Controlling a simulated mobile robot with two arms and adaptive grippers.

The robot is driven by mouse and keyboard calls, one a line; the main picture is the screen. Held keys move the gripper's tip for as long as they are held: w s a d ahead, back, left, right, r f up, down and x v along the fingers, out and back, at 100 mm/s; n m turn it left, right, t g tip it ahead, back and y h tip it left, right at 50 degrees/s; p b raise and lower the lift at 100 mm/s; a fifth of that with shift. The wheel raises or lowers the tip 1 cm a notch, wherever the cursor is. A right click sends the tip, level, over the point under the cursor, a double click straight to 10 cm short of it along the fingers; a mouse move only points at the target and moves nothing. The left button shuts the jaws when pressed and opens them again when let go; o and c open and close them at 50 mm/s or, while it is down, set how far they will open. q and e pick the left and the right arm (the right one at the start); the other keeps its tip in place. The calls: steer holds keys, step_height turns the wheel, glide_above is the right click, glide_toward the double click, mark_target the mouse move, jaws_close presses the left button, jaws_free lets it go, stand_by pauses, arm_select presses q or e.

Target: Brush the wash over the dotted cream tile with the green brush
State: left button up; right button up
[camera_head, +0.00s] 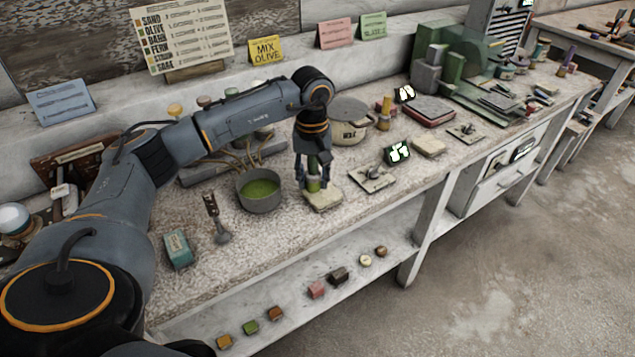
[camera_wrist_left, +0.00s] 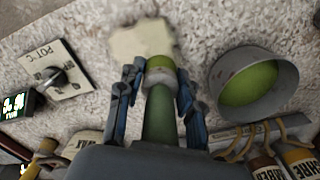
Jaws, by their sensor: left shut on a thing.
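My left gripper (camera_head: 313,172) is shut on the green brush (camera_head: 314,184) and holds it upright, tip down, over a cream tile (camera_head: 324,200) on the stone bench. In the left wrist view the brush's green handle (camera_wrist_left: 158,112) runs between the fingers (camera_wrist_left: 153,88), and the tile (camera_wrist_left: 143,38) lies at its tip. I cannot tell whether the tip touches the tile. Dots are too small to make out. A grey pot (camera_head: 259,204) of green wash stands just left of the tile; it also shows in the left wrist view (camera_wrist_left: 251,85). My right gripper is not in view.
A scraper-like tool (camera_head: 218,222) and a teal block (camera_head: 178,248) lie left. A lower shelf holds several small coloured blocks.

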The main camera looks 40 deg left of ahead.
arm_select(q)
steer(key=shift+f+b, duration=0.4)
steer(key=shift+f, duration=0.2)
stand_by(0.5)
steer(key=shift+d, duration=0.1)
steer(key=shift+s+d+r, duration=0.15)
steer(key=shift+d, duration=0.15)
steer(key=shift+s+d, duration=0.25)
steer(key=shift+d, duration=0.3)
